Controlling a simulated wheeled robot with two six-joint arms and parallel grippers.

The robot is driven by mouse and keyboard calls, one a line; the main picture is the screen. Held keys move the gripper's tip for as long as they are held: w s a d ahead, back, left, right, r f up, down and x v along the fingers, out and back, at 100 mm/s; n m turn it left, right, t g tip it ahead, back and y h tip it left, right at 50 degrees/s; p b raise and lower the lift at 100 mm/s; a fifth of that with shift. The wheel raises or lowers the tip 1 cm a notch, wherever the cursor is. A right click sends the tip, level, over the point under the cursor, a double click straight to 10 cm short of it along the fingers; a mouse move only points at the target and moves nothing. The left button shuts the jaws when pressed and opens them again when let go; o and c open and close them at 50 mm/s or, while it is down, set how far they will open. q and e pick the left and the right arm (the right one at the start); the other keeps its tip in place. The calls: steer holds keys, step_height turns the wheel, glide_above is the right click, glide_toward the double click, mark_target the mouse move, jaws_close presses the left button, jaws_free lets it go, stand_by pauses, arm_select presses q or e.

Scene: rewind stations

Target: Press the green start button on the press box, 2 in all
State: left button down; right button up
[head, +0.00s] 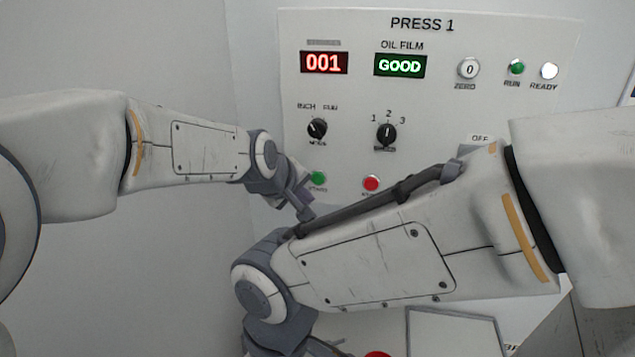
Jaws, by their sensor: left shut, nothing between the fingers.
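The press box (440,110) is a pale panel titled PRESS 1. Its green start button (319,177) shows at the lower left of the panel, with its label partly covered. My left gripper (306,204) is shut and empty, right at the button in the picture; I cannot tell whether it touches it. A red counter display (324,62) reads 001. My right arm crosses the lower middle, and its gripper at the bottom edge is mostly cut off, so its jaws cannot be made out.
A red button (371,183) sits right of the green one. Two black knobs (317,129) (386,134) are above. The OIL FILM display (400,65) reads GOOD. A ZERO button (468,69), a green RUN lamp (516,67) and a bright white READY lamp (548,71) are upper right.

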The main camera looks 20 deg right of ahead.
stand_by(0.4)
jaws_close()
stand_by(1.6)
